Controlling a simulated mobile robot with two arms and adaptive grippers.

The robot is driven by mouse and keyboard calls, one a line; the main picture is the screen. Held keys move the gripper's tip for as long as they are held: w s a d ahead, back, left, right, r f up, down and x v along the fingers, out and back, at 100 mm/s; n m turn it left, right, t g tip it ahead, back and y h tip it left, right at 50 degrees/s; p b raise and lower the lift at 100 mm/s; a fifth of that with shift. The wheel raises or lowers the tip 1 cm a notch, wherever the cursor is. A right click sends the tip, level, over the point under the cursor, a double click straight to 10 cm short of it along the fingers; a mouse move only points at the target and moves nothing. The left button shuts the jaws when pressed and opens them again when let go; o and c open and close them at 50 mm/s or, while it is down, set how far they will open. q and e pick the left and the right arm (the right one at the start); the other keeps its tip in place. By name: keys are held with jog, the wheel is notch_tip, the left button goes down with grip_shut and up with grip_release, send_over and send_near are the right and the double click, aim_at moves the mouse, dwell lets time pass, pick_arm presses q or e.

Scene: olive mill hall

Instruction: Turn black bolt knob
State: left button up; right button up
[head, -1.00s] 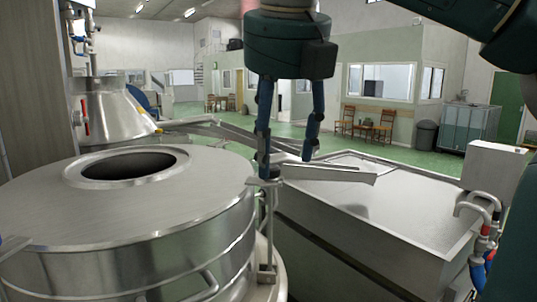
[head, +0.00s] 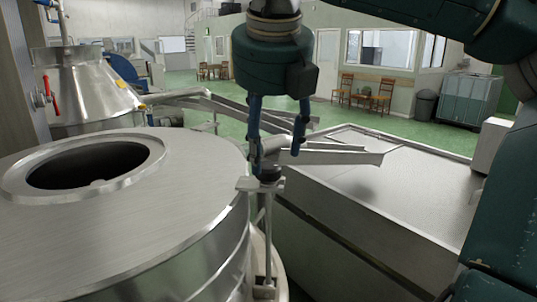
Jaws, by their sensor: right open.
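My right gripper (head: 277,157) hangs down in the middle of the head view, its two blue fingers apart. It is open. The black bolt knob (head: 269,174) shows just below the fingertips, on top of an upright metal rod (head: 268,230) at the rim of the round steel vat (head: 150,205). The left finger overlaps the knob's area in the picture. I cannot tell whether it touches the knob. The knob is small and partly hidden. My left gripper is out of view.
A steel chute (head: 335,157) runs behind the fingers. A large rectangular steel tank (head: 400,190) stands to the right. A steel cone vessel (head: 85,88) with a red-handled valve (head: 46,90) is at the far left. Open green floor (head: 340,115) lies beyond.

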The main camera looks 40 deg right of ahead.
aim_at(268, 165)
jog(key=f, duration=0.1)
jog(key=w+d+f, duration=0.1)
jog(key=f, duration=0.1)
jog(key=shift+w+d+p, duration=0.3)
jog(key=shift+w+p, duration=0.05)
jog(key=shift+w, duration=0.05)
jog(key=shift+x, duration=0.95)
jog(key=shift+s+a, duration=0.1)
jog(key=shift+a+r, duration=0.1)
jog(key=shift+c, duration=0.5)
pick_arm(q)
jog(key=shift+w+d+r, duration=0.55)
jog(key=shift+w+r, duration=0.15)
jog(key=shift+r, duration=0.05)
pick_arm(e)
jog(key=c, duration=1)
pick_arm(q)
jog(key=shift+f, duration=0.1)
